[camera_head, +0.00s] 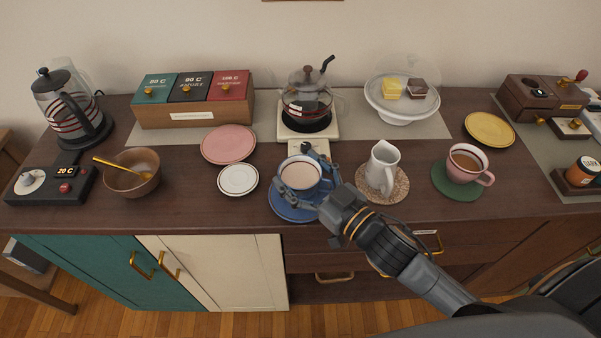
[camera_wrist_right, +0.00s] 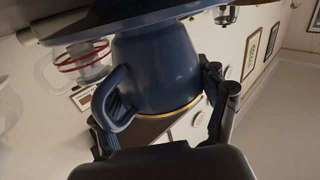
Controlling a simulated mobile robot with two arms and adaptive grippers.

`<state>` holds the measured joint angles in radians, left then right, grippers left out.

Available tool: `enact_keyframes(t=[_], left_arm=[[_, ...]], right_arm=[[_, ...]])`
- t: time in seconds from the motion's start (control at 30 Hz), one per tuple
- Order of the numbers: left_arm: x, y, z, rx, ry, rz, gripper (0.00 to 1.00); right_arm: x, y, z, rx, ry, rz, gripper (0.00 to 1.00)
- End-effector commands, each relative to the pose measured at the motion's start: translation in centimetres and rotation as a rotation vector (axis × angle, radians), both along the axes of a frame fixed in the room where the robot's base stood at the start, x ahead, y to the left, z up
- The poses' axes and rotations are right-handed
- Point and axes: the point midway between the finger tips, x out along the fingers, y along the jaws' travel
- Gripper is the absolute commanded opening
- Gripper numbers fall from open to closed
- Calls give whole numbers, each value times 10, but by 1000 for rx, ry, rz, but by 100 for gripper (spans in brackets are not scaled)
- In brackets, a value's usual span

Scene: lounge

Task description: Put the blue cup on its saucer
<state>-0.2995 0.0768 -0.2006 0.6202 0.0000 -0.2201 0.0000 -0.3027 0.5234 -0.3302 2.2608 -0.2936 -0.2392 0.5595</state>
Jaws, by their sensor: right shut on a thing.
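The blue cup (camera_head: 300,175), full of a light brown drink, stands upright over the blue saucer (camera_head: 288,209). My right gripper (camera_head: 308,184) is shut on the cup, with fingers on opposite sides of it. The right wrist view, tilted over, shows the cup's blue body and handle (camera_wrist_right: 115,98) between the fingers, and the dark blue saucer (camera_wrist_right: 130,22) close against the cup's base. I cannot tell whether the base touches the saucer. The gripper hides the saucer's right part. My left gripper is not in view.
A white jug (camera_head: 382,168) on a round mat stands close right of my gripper. A pink cup (camera_head: 465,165) sits farther right on a green saucer. A small white plate (camera_head: 238,180) lies to the left. A glass pot (camera_head: 307,103) on a white base stands behind.

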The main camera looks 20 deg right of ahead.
Motion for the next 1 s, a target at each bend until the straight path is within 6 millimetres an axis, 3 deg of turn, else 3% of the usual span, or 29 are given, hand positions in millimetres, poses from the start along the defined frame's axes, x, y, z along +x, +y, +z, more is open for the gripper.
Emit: enact_keyframes(t=[0.43,0.47,0.57,1.0], left_arm=[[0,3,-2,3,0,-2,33],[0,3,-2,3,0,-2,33],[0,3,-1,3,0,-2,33],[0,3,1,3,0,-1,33]], right_arm=[[0,0,-7,1,-3,0,37],[0,0,-8,0,-1,0,76],[0,0,-7,0,-1,0,97],[-1,0,-3,1,-2,0,97]])
